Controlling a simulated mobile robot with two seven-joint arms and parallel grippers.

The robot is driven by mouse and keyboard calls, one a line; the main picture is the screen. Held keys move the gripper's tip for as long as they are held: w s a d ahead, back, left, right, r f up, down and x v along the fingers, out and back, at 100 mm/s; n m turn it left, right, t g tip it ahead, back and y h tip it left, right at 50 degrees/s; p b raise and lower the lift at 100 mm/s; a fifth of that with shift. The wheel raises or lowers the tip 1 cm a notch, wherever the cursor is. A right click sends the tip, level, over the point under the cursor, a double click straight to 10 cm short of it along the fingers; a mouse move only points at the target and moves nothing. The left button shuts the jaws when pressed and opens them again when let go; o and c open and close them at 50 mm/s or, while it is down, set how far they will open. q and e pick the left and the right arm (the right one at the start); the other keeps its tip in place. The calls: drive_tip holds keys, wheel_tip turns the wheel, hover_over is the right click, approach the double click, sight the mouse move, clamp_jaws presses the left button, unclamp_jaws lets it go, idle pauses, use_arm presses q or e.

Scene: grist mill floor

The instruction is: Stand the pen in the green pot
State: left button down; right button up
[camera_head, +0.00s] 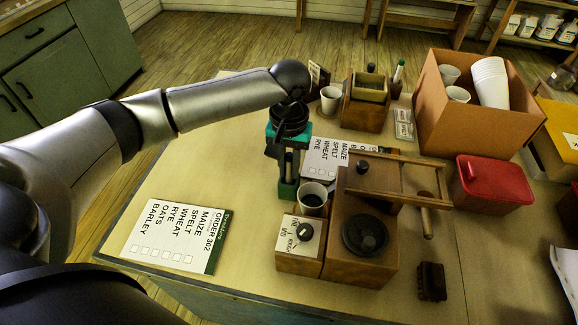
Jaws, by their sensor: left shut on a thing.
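My left gripper (286,150) points down near the middle of the table and is shut on the pen (289,166), a thin dark shape mostly hidden by the fingers. The green pot (287,190) is a small dark green holder directly below the gripper. The pen's lower end lines up with the pot, but I cannot tell whether it is inside or just above it. My right gripper is not in view.
A white cup (313,198) and a wooden mill (360,225) stand close to the pot's right. An order card (178,240) lies at left. A cardboard box (470,125) with cups and a red-lidded box (494,180) stand at right. A green-capped marker (398,72) stands behind.

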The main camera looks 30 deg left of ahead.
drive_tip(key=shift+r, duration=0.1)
use_arm(q)
drive_tip(key=c, duration=1.2)
unclamp_jaws()
drive_tip(key=shift+f, duration=0.1)
drive_tip(key=o, duration=0.3)
drive_tip(key=shift+o, duration=0.5)
wheel_tip(320, 180, up, 12)
drive_tip(key=p, duration=0.4)
drive_tip(key=shift+f, duration=0.25)
drive_tip(key=shift+r, duration=0.4)
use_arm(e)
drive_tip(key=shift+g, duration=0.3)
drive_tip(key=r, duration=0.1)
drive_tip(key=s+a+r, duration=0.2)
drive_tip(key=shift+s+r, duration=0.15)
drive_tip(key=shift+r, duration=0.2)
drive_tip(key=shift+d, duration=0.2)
